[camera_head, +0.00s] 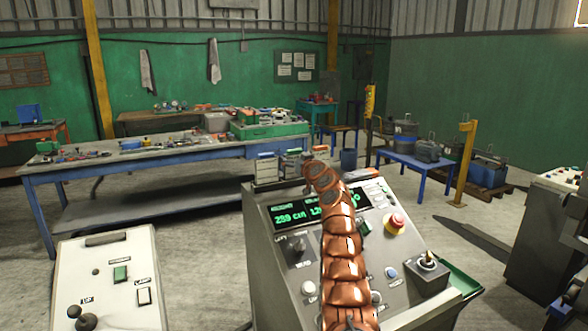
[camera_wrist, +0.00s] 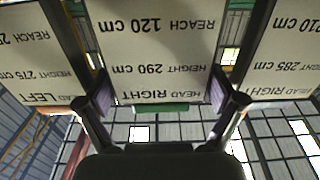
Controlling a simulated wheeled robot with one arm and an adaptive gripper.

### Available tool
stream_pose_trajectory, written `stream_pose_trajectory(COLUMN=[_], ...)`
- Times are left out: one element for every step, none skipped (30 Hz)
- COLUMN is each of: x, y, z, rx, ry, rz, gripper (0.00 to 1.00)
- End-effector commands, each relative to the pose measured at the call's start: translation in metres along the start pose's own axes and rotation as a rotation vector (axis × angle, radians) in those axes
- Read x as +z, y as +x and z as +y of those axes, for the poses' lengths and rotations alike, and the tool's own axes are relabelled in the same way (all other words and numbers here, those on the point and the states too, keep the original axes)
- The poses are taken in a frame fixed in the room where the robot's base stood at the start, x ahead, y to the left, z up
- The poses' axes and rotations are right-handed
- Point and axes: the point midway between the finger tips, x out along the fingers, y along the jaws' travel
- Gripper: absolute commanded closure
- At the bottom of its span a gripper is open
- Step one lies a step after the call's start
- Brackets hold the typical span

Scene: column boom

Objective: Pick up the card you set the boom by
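In the wrist view three white printed cards show upside down. The middle card (camera_wrist: 155,45) reads head right, height 290 cm, reach 120 cm. The left card (camera_wrist: 40,60) reads head left, height 275 cm, its reach cut off. The right card (camera_wrist: 275,50) reads head right, height 285 cm, reach 210 cm. My gripper (camera_wrist: 160,97) is open, with one finger at each side edge of the middle card; contact is unclear. In the head view, cards (camera_head: 266,168) stand along the console's back edge, and my copper arm hides part of them.
The grey console (camera_head: 262,262) carries a green display (camera_head: 290,217), partly hidden by my arm, a red stop button (camera_head: 397,221) and a joystick box (camera_head: 427,275). A white control panel (camera_head: 110,270) is at left. A long workbench (camera_head: 150,157) stands behind.

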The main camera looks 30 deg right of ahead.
Motion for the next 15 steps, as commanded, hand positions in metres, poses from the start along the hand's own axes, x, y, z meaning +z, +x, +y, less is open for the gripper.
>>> stream_pose_trajectory(x=[0.0000,0.0001,0.0001,0.0001,0.0000,0.0000,0.0000,0.0000,0.0000,0.0000,-0.0001,-0.0008,-0.0013,-0.0023,-0.0042], y=[0.0002,0.0003,0.0005,0.0007,0.0007,0.0008,0.0008,0.0008,0.0008,0.0008,0.0007,0.0006,0.0006,0.0005,0.0004], z=[-0.0006,-0.0008,-0.0015,-0.0023,-0.0026,-0.0028,-0.0028,-0.0028,-0.0027,-0.0027,-0.0025,-0.0024,-0.0022,-0.0021,-0.0019], rx=[-0.001,-0.001,-0.001,-0.002,-0.002,-0.002,-0.002,-0.002,-0.002,-0.002,-0.002,-0.002,-0.002,-0.002,-0.002], ry=[0.000,0.000,0.000,0.000,0.000,0.000,0.000,0.000,0.000,0.000,0.000,0.000,0.000,0.000,0.001], rz=[0.000,0.000,0.000,0.000,0.000,0.000,0.000,0.000,0.000,0.000,0.000,0.000,0.000,0.001,0.001], gripper=[0.33,0.36,0.41,0.44,0.45,0.45,0.45,0.45,0.45,0.45,0.45,0.45,0.45,0.45,0.45])
